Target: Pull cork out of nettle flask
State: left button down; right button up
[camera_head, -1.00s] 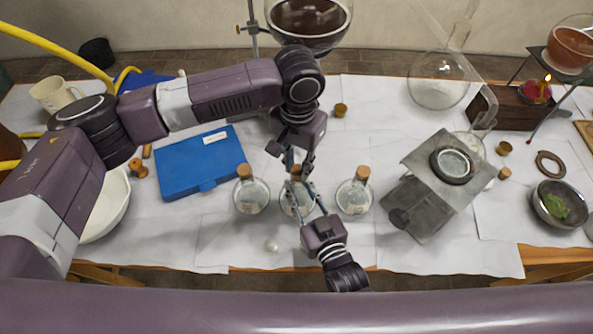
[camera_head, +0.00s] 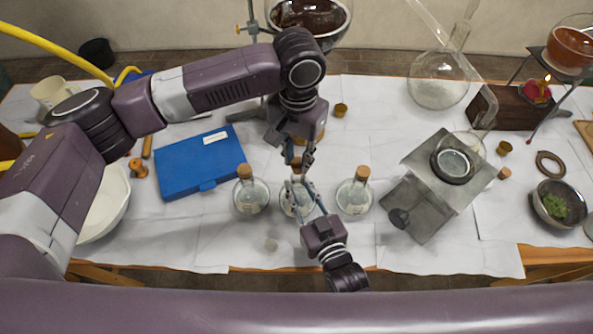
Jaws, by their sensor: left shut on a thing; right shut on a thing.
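Three small round glass flasks stand in a row on the papered table: a left flask (camera_head: 251,197), a middle flask (camera_head: 292,204) and a right flask (camera_head: 354,197). The outer two have corks in their necks. Their labels are too small to read. My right gripper (camera_head: 298,193) comes from the near side and is shut on the middle flask, partly covering it. My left gripper (camera_head: 300,166) reaches from above and is shut on the middle flask's cork (camera_head: 296,163). The fingers partly hide the cork, and I cannot tell whether it is clear of the neck.
A blue case (camera_head: 199,165) and a white bowl (camera_head: 108,205) lie to the left. A grey metal stand (camera_head: 440,180) is close on the right. A large bowl of dark liquid (camera_head: 308,18) hangs on a stand behind. A lit burner flame (camera_head: 546,79) is at the far right.

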aim_at(298, 162)
pick_arm(q)
jog(key=shift+r, duration=0.3)
pick_arm(e)
jog(key=o, duration=1.1)
jog(key=shift+s, duration=0.1)
jog(key=shift+s+d, duration=0.1)
jog(key=shift+s, duration=0.1)
jog(key=v, duration=1.1)
pick_arm(q)
notch_tip(298, 162, up, 4)
jog(key=p, duration=0.5)
pick_arm(e)
notch_tip(298, 162, up, 5)
jog(key=shift+s+d+r, duration=0.1)
jog(key=shift+s+r, duration=0.05)
jog(key=shift+r, duration=0.05)
